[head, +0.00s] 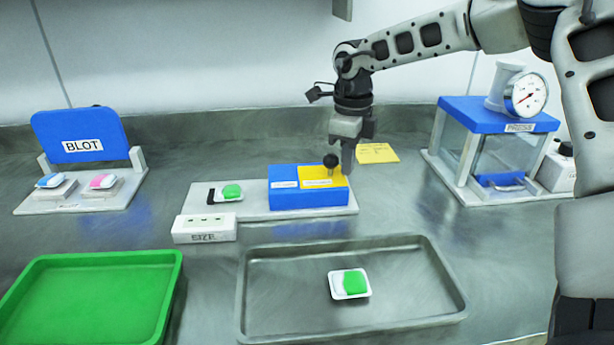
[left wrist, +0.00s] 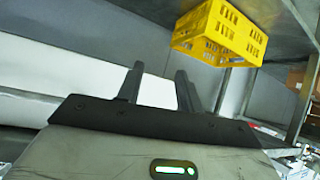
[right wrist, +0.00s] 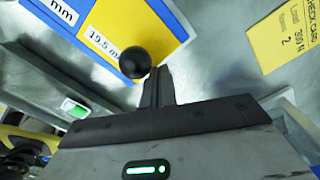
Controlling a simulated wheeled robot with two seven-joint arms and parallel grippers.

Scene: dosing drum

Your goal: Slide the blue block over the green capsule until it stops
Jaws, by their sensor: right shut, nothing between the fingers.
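The blue block (head: 285,194) sits at the right end of a pale board, with a yellow label (head: 318,180) and a black ball knob (head: 331,160) on top. The green capsule (head: 232,191) lies in a white holder left of the block, on the same board, with a gap between them. My right gripper (head: 347,168) is shut and empty, just right of the knob. The right wrist view shows the knob (right wrist: 134,62) close by its closed fingertips (right wrist: 158,72); I cannot tell whether they touch. My left gripper (left wrist: 160,75) is open and empty, outside the head view.
A "SIZE" block (head: 204,229) stands before the board. A metal tray (head: 270,325) holds another green capsule (head: 354,283). A green tray (head: 95,300) is front left, the BLOT stand (head: 80,130) back left, the press (head: 490,120) right. A yellow card (head: 377,153) lies behind.

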